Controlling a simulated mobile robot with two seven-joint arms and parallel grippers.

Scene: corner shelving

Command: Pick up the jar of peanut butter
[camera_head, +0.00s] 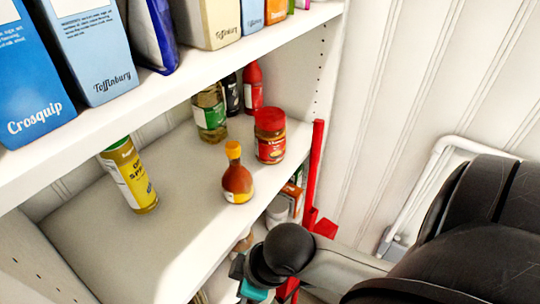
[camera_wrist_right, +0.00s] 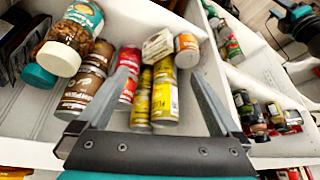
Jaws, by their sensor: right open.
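The jar of peanut butter appears to be the red-lidded jar (camera_head: 270,138) with a red label and brownish contents. It stands upright near the right end of the middle shelf in the head view. In the right wrist view I cannot tell it apart for certain. My right gripper (camera_wrist_right: 161,77) is open, its two fingers spread in front of several cans, with nothing held. In the head view my right arm comes in from the right, and its wrist is below and in front of the middle shelf, apart from the jar. My left gripper is not in view.
The upper shelf (camera_head: 175,88) overhangs. A red upright part (camera_head: 314,175) is beside the shelf's right end.

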